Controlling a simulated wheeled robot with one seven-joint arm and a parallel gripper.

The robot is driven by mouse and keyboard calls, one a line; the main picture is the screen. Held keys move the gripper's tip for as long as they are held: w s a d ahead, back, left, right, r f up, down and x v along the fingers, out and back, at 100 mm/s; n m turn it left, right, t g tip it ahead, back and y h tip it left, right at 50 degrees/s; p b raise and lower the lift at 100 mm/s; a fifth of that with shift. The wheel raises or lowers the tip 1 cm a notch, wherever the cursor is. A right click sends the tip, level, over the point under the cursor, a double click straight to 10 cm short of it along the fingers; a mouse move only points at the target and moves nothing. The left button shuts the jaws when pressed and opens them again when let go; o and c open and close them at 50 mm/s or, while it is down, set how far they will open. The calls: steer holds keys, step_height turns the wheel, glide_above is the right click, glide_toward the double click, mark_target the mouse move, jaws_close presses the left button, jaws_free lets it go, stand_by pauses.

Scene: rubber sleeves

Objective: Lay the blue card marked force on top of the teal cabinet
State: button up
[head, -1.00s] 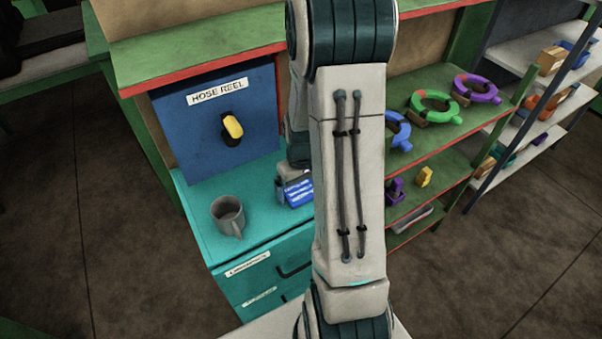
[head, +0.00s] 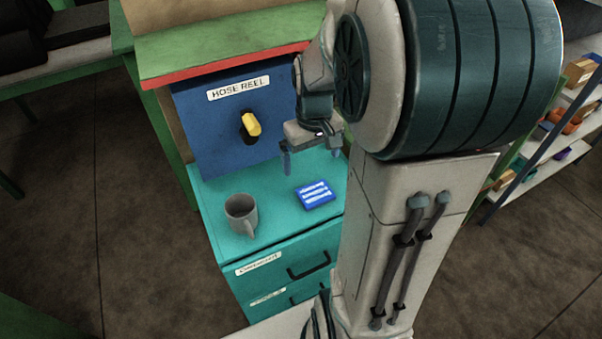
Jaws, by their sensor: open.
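The blue card (head: 315,194) with white markings lies flat on top of the teal cabinet (head: 273,212), right of the grey mug. Its lettering is too small to read. My gripper (head: 311,163) is above and behind the card, pointing down with its fingers apart. It is empty and clear of the card.
A grey mug (head: 241,214) stands on the cabinet top, left of the card. Behind it is a blue panel (head: 212,137) labelled HOSE REEL with a yellow knob (head: 251,124). A green shelf edge (head: 215,44) overhangs the panel. My arm hides much of the right side.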

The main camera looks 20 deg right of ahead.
steer(key=s+a+r+t, duration=0.3)
steer(key=s+a+r, duration=0.3)
steer(key=s+a, duration=0.3)
steer(key=shift+s+a+r, duration=0.3)
steer(key=shift+s+r, duration=0.1)
steer(key=shift+s, duration=0.75)
